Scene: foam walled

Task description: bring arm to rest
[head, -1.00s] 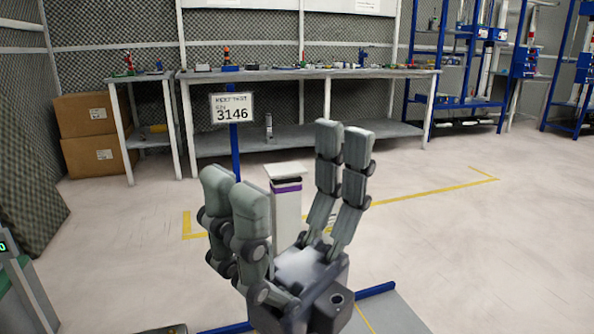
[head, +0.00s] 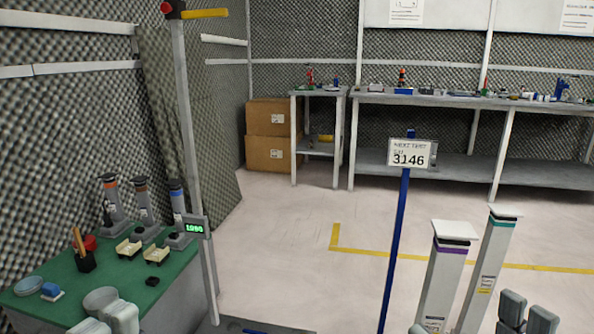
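My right gripper (head: 472,324) shows only as grey fingertips at the bottom right edge. A pair stands at the right and a small tip at the left, with a wide gap between them, so it looks open. Nothing is seen held, but its palm is out of frame. My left gripper (head: 108,320) shows as pale grey finger pads at the bottom left, in front of the green table's near edge. Its opening is hidden below the frame. Both arms are out of view.
A green table (head: 165,268) with dispensers, bowls and small trays stands left. A grey post (head: 188,120) with a display stands beside it. A purple-banded column (head: 443,275), a teal-banded column (head: 487,265) and a blue sign pole (head: 396,240) stand right. Floor behind is clear.

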